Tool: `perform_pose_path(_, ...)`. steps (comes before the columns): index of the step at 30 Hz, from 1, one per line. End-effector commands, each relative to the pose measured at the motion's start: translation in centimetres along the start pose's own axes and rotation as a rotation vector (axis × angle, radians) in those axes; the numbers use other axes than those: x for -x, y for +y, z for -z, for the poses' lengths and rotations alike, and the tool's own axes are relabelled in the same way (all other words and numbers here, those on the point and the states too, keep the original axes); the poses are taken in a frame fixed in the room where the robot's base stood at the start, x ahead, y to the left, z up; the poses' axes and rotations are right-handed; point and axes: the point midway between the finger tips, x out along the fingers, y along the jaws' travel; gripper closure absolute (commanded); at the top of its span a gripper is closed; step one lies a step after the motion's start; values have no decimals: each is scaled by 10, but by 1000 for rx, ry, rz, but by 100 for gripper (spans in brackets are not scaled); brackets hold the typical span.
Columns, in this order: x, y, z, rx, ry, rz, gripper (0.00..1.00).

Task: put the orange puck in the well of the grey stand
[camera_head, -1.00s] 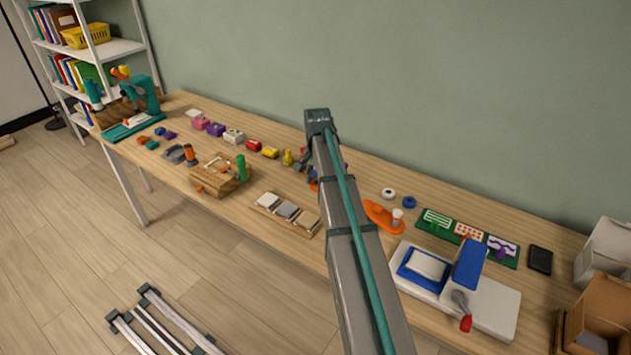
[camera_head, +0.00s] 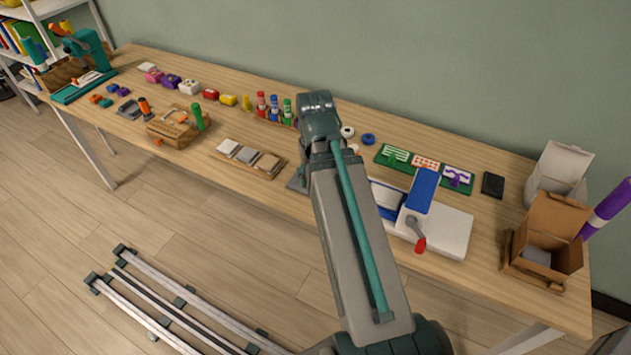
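My arm (camera_head: 350,230) rises through the middle of the picture, and its far end folds down behind the upper link. My gripper is hidden behind the arm, so its fingers do not show. A small dark grey piece (camera_head: 297,181) shows just left of the arm near the table's front edge; I cannot tell whether it is the grey stand or part of my arm. I cannot pick out the orange puck with certainty. Small orange pieces (camera_head: 96,98) lie at the far left, too small to identify. The table area directly behind my arm is hidden.
The long wooden table (camera_head: 230,105) runs along the wall. A tile tray (camera_head: 250,158) and a wooden box (camera_head: 175,127) stand left of my arm. A white machine with a red-handled crank (camera_head: 445,228) stands close on its right. An open cardboard box (camera_head: 545,235) is at the right end.

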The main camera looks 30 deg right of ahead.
Motion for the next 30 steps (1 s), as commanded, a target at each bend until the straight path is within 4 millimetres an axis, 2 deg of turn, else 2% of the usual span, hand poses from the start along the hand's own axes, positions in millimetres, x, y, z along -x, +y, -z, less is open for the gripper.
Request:
perform_pose_path(5,-1,0,3,95,-10,0,85)
perform_pose_path(8,-4,0,14,111,-12,0,85)
perform_pose_path(19,-39,3,95,110,-12,0,85)
perform_pose_path(24,-68,4,115,110,-13,0,85)
perform_pose_path(30,-88,4,129,109,-10,0,85)
